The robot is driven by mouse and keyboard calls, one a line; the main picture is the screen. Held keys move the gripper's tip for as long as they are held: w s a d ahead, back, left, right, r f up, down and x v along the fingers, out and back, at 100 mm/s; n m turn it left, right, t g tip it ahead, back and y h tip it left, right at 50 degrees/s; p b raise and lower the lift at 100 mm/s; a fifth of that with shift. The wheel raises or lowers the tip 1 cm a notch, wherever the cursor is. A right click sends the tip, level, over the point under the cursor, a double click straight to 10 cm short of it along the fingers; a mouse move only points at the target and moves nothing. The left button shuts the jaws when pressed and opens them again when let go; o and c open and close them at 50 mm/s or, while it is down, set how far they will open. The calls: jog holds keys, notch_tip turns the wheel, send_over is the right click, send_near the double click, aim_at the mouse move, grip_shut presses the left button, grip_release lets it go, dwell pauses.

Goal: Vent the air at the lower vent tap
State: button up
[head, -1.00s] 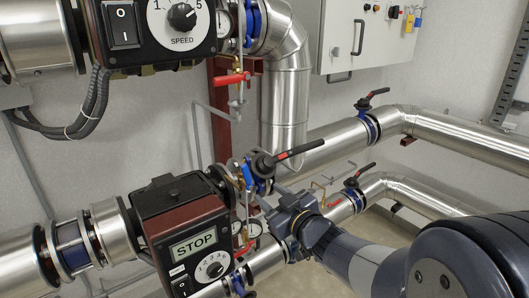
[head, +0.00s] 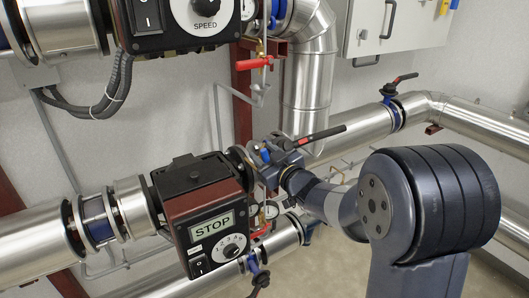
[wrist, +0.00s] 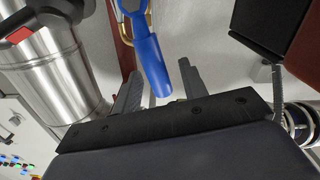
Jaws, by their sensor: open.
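A blue lever handle (wrist: 152,62) on a brass fitting shows in the wrist view, apparently the lower vent tap; its label is not visible. It stands between my two grey fingers. My gripper (wrist: 160,70) is open, with the fingers apart on either side of the lever; contact cannot be told. In the head view my gripper (head: 270,168) is at the lower pipe, just right of the brown pump box with the STOP display (head: 212,227). A small blue part (head: 265,155) shows beside it; my gripper hides most of the tap.
A black valve lever with a red mark (head: 318,136) sticks out just above my gripper. A red-handled tap (head: 255,62) is higher up. Another red handle (head: 262,231) and a gauge are below. Steel pipes (head: 345,135) run behind and right.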

jog(key=shift+c, duration=0.4)
grip_shut()
